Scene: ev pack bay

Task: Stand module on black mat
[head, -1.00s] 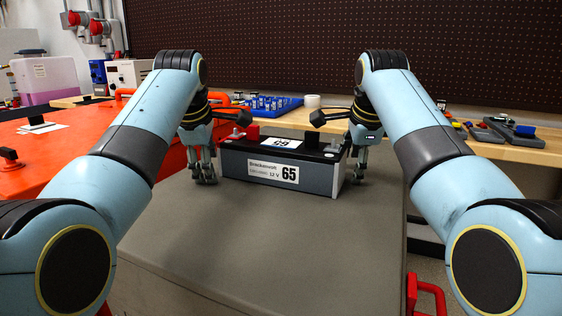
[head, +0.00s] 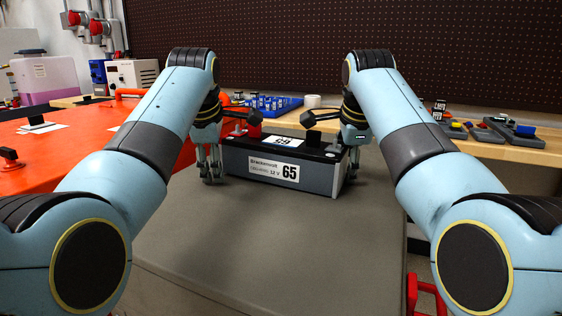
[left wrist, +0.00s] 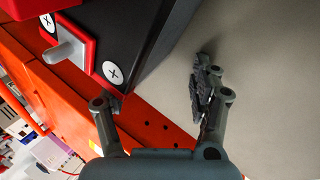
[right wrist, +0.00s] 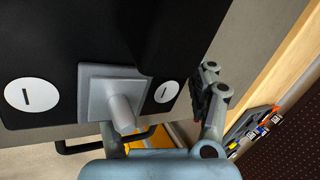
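The module (head: 285,170), a black and grey block labelled 65, rests on the grey cart top (head: 250,240). My left gripper (head: 212,168) is at its left end, fingers pointing down. In the left wrist view the fingers are apart, with the module's end and red terminal (left wrist: 70,45) close to one finger. My right gripper (head: 353,165) is at its right end. In the right wrist view the fingers are apart, one partly hidden behind the grey terminal (right wrist: 115,95). Neither gripper visibly clamps the module. I cannot make out a black mat for certain.
An orange surface (head: 85,150) lies left, with a dark block (head: 37,125) and papers on it. The front of the cart top is clear.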

